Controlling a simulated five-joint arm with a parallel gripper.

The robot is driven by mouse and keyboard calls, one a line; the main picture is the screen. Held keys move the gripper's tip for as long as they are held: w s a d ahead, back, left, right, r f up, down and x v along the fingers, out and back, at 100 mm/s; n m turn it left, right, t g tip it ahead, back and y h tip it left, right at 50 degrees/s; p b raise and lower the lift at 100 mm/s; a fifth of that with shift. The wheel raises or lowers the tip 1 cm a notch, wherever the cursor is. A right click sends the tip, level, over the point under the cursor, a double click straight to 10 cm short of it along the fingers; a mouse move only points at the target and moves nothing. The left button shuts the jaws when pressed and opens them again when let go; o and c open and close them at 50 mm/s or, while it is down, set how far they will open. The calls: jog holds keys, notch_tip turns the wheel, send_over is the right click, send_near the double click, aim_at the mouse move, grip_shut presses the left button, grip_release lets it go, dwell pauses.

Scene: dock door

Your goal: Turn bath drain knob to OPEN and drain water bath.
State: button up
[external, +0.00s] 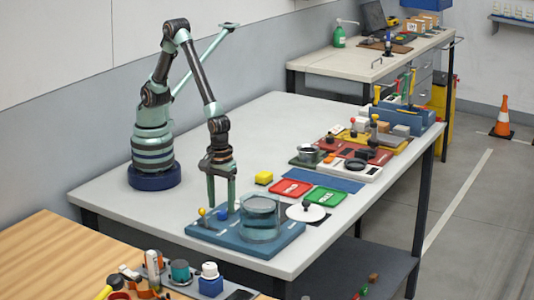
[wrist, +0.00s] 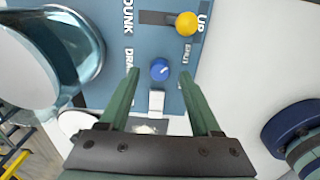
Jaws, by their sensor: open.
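The round blue drain knob (wrist: 160,69) is on the blue bath base (external: 228,240), with a pale mark on its face pointing to the upper right, toward the SHUT lettering. A DRAIN label, partly hidden, is to its left. The clear water bath (external: 260,222) stands on the base, with bluish water in it; it also shows in the wrist view (wrist: 88,45). My gripper (wrist: 160,76) is open, pointing down over the base. Its fingertips lie either side of the knob in the wrist view; I cannot tell their height above it.
A yellow ball-topped lever (wrist: 186,24) by the UP lettering stands close to the knob. A white round lid (external: 306,212), red tray (external: 291,188) and green tray (external: 324,197) are right of the bath. The table's left part is clear.

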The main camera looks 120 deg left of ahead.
jog(key=shift+f, duration=1.1)
grip_shut()
